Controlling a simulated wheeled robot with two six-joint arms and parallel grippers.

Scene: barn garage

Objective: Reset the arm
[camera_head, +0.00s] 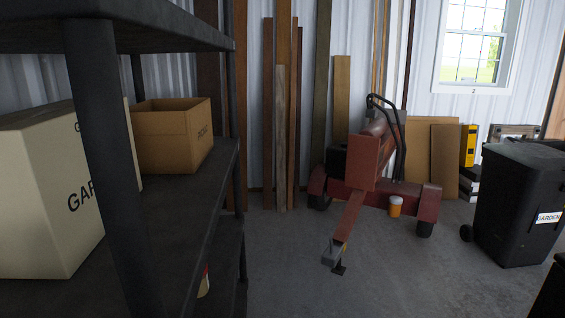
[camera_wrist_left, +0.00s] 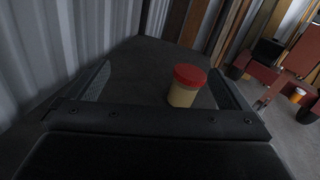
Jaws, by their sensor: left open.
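My left gripper (camera_wrist_left: 163,88) shows in the left wrist view with its two fingers spread wide apart. A jar with a red lid and a tan body (camera_wrist_left: 184,86) stands upright on a dark surface in front of it, nearer the right finger. I cannot tell whether that finger touches the jar. In the head view, a sliver of a similar jar (camera_head: 204,284) shows low on the shelf unit, mostly hidden behind a shelf edge. Neither arm shows in the head view, and my right gripper is not in view.
A dark shelf unit (camera_head: 103,150) fills the left, holding a pale box (camera_head: 40,200) and an open cardboard box (camera_head: 172,140). A red wheeled machine (camera_head: 362,170) bears an orange container (camera_head: 395,206). A black bin (camera_head: 518,200) stands right. The concrete floor (camera_head: 400,275) is clear in front.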

